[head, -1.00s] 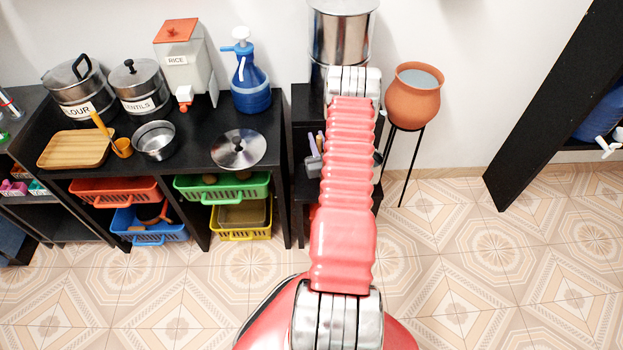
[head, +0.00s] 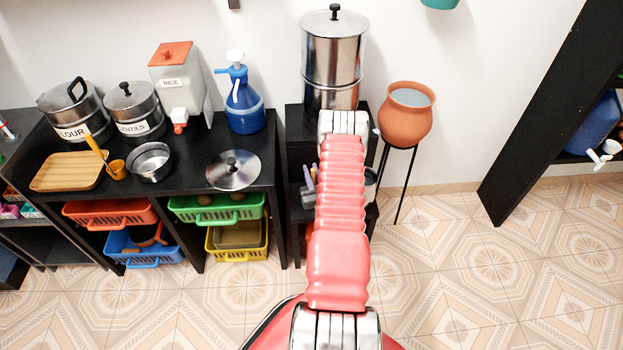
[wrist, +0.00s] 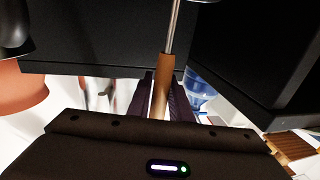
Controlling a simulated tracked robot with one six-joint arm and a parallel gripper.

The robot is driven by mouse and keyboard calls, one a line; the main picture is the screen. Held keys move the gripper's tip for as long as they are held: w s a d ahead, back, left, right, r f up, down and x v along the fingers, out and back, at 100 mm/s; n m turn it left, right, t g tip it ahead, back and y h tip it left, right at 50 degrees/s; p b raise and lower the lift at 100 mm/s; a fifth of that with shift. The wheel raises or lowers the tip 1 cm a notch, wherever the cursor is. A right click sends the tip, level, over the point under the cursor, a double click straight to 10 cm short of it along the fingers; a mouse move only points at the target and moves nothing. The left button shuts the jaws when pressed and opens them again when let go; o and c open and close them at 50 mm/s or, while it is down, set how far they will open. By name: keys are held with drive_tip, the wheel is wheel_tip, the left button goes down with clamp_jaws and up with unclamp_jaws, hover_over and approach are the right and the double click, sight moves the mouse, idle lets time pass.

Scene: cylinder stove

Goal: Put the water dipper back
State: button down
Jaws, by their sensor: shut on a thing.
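The water dipper (wrist: 172,52) shows in the wrist view as a thin metal rod with a brown wooden handle (wrist: 160,99). My gripper (wrist: 162,96) is shut on that handle, with a dark finger on each side. The rod runs up to the top edge of the wrist view, and the cup end cannot be made out. In the head view my arm hides the gripper and the dipper. A terracotta pot (head: 405,122) with a pale blue-grey inside stands on a thin black stand right of my arm. A terracotta surface (wrist: 20,92) also shows at left in the wrist view.
A steel cylinder with lid (head: 333,60) stands on a small black shelf (head: 299,135) behind my arm. A long black shelf (head: 195,152) at left holds pots, a rice dispenser (head: 181,85) and a blue jug (head: 243,108). The tiled floor (head: 440,275) at right is clear.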

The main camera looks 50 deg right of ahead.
drive_tip(key=shift+f, duration=1.75)
drive_tip(key=c, duration=1.6)
unclamp_jaws()
drive_tip(key=shift+f, duration=0.1)
drive_tip(key=v, duration=1.2)
